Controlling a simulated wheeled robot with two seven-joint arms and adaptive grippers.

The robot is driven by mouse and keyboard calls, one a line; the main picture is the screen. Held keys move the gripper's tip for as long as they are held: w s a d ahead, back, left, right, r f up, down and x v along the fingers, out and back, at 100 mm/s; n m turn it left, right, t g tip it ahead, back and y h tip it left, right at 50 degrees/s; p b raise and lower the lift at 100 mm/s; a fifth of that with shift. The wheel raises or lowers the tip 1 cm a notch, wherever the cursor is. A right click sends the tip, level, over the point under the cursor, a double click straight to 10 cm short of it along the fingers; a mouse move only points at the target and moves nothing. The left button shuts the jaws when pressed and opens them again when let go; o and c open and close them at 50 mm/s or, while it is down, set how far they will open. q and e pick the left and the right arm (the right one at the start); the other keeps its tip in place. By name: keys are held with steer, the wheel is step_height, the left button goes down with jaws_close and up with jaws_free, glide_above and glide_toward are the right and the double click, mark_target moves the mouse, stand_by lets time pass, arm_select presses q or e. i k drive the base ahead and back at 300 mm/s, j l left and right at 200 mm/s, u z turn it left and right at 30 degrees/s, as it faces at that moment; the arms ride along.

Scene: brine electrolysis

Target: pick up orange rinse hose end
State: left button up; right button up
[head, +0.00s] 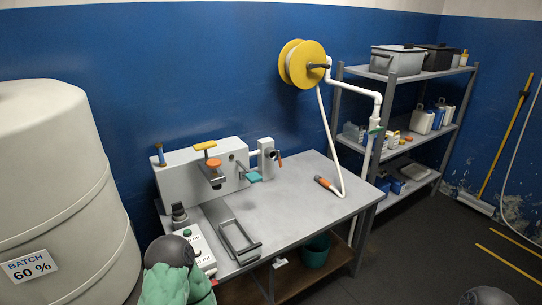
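The orange rinse hose end (326,184) lies on the right part of the grey metal table top. Its white hose (334,135) runs up from it to a yellow and white reel (304,65) on the blue wall. Neither of my grippers can be made out in the head view. Nothing is seen touching the hose end.
A white apparatus (185,172) with yellow, orange and teal handles stands at the table's back left. A metal bracket (240,241) and a control box (198,247) are near the front left. A big tank (60,180) is at left, shelves (410,78) at right. Table around the hose is clear.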

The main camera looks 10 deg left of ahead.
mark_target(323, 182)
steer(key=u, duration=0.6)
steer(key=i+l+u, duration=0.15)
steer(key=l+u, duration=0.15)
steer(key=u, duration=0.15)
steer(key=l+u, duration=0.4)
steer(key=i+l+u, duration=0.1)
steer(key=l+u, duration=0.15)
steer(key=u, duration=0.2)
steer(key=l+u, duration=0.4)
steer(key=k+l+u, duration=0.1)
steer(key=l+u, duration=0.2)
steer(key=u, duration=0.15)
